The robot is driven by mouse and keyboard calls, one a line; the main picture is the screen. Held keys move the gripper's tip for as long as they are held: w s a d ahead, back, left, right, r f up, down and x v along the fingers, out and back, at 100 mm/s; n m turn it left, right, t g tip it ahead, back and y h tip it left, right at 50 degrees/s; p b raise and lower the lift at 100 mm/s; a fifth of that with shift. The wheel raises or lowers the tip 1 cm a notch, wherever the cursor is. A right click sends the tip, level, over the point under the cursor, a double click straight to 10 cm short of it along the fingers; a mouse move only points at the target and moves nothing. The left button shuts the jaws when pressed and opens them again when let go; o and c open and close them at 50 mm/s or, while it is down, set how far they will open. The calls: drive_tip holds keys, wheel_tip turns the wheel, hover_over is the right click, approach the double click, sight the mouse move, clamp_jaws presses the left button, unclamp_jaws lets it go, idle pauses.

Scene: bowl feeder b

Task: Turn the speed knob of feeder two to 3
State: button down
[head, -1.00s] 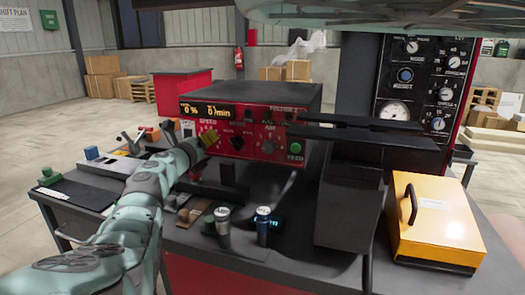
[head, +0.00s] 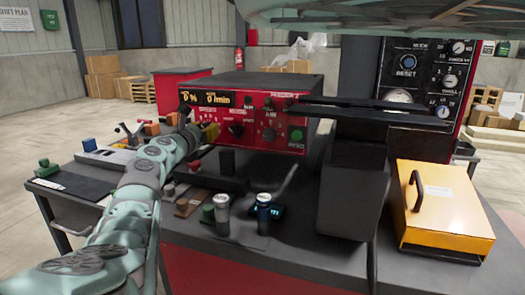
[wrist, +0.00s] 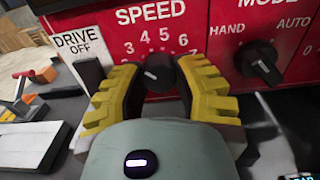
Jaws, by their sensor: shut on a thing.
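The red control box labelled feeder 2 (head: 262,133) stands on the bench, and its display (head: 208,99) reads 0 % and 0/min. In the wrist view, the black speed knob (wrist: 168,76) sits below the SPEED lettering, with 3, 4, 5, 6 and 7 visible around its top. A short white mark shows on the left of the knob. The lower numbers are hidden by the yellow fingers, so the exact setting cannot be told. My gripper (wrist: 162,82) is shut on the speed knob, one finger on each side. It also shows in the head view (head: 210,132).
The mode knob (wrist: 260,63), marked HAND and AUTO, is close to the right of my fingers. A DRIVE OFF label (wrist: 78,43) is at the left.

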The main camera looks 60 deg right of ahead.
drive_tip(key=shift+f, duration=0.1)
idle(0.3)
drive_tip(key=c, duration=0.6)
unclamp_jaws()
drive_tip(key=shift+v, duration=6)
